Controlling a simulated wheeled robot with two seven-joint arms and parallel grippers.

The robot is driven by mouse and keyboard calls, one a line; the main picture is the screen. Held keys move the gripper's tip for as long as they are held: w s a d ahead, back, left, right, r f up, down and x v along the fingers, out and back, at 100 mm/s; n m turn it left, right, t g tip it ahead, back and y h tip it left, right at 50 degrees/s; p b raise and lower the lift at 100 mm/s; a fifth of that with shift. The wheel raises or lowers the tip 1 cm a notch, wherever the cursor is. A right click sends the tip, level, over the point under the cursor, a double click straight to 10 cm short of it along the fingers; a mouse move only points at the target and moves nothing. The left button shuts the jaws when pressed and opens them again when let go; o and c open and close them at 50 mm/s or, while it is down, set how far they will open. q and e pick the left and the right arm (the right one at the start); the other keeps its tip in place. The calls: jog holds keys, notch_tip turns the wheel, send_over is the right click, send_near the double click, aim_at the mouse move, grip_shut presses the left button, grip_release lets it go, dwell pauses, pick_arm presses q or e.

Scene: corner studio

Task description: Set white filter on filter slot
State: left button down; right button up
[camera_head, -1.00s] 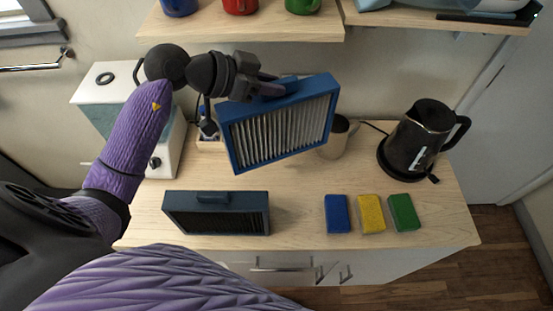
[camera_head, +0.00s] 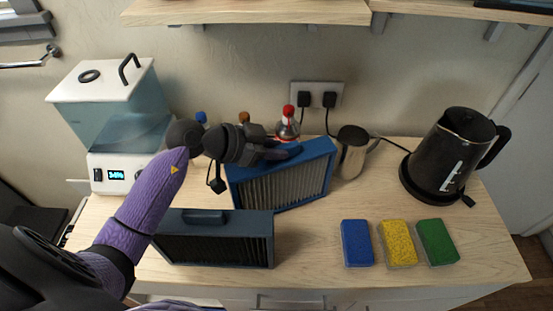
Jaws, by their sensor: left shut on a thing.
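The white filter (camera_head: 285,190), a blue frame with whitish pleats, stands nearly upright, slightly turned, behind and to the right of the dark filter. My left gripper (camera_head: 283,152) is shut on the handle at its top edge. Its lower edge is at or just above the counter; I cannot tell if it touches. The dark filter (camera_head: 215,247), a dark blue frame with blackish pleats and a top handle, stands at the counter's front left and hides the white filter's lower left corner. I cannot make out a filter slot. My right gripper is not in view.
A tank appliance (camera_head: 118,172) with a lit display is at the left. A metal jug (camera_head: 352,155) stands just right of the white filter, and a black kettle (camera_head: 450,150) farther right. Blue (camera_head: 357,243), yellow (camera_head: 398,243) and green (camera_head: 437,241) sponges lie front right. Several small bottles stand behind.

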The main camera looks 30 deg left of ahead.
pick_arm(q)
jog(key=shift+f, duration=0.3)
jog(key=c, duration=0.6)
grip_release()
jog(key=shift+f, duration=0.1)
jog(key=shift+o, duration=0.2)
